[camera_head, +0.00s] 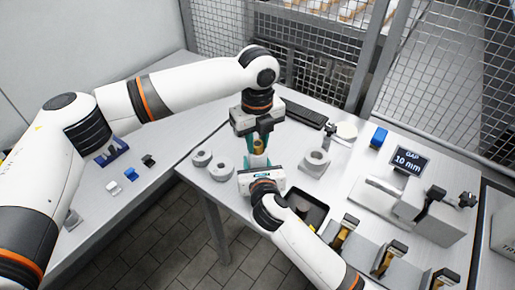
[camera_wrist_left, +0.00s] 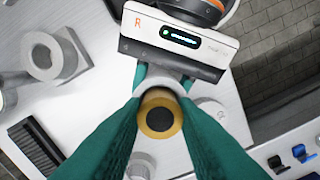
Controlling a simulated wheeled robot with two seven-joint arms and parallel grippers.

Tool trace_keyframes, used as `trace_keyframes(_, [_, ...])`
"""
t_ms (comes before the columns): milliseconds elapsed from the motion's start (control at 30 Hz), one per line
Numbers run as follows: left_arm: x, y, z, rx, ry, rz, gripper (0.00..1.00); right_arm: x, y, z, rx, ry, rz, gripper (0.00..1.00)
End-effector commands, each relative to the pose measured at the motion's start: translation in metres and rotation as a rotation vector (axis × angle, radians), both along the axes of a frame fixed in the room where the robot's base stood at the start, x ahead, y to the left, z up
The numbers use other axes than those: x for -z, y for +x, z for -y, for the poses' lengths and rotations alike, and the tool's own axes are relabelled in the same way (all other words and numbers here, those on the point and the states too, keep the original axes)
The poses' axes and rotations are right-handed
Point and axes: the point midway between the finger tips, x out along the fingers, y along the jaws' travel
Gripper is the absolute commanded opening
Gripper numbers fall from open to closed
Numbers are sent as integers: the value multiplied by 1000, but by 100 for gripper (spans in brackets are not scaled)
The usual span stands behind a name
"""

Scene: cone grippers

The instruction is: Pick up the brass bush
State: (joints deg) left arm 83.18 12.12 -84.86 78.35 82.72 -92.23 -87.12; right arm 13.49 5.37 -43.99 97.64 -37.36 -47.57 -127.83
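The brass bush (camera_head: 259,147) is a short golden cylinder between the teal fingers of my left gripper (camera_head: 258,143). In the left wrist view the bush (camera_wrist_left: 147,119) faces the camera with its dark bore, and the left fingers press on it from both sides. My right gripper (camera_head: 258,163) points at the left one from the front. In the left wrist view its fingers (camera_wrist_left: 160,76) flank a pale grey ring (camera_wrist_left: 160,84) just beyond the bush and look closed on it. Whether bush and ring touch is hidden.
Grey rings stand on the table to the left (camera_head: 202,158) and right (camera_head: 316,163). A black tray (camera_head: 318,217) lies partly under my right arm. A gauge with a "GAP 10 mm" display (camera_head: 407,161), a blue block (camera_head: 379,137) and several gold-and-black tools (camera_head: 388,258) stand right.

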Motion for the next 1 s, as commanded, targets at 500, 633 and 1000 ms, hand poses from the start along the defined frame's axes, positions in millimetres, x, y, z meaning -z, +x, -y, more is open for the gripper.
trace_keyframes(500, [-23,0,1,1,-3,3,2,0,0,0,0,0,0,19])
trace_keyframes(633, [-51,0,1,1,-2,2,2,0,0,0,0,0,-1,19])
trace_keyframes(1000, [-99,0,1,2,0,1,2,0,0,0,0,0,-1,19])
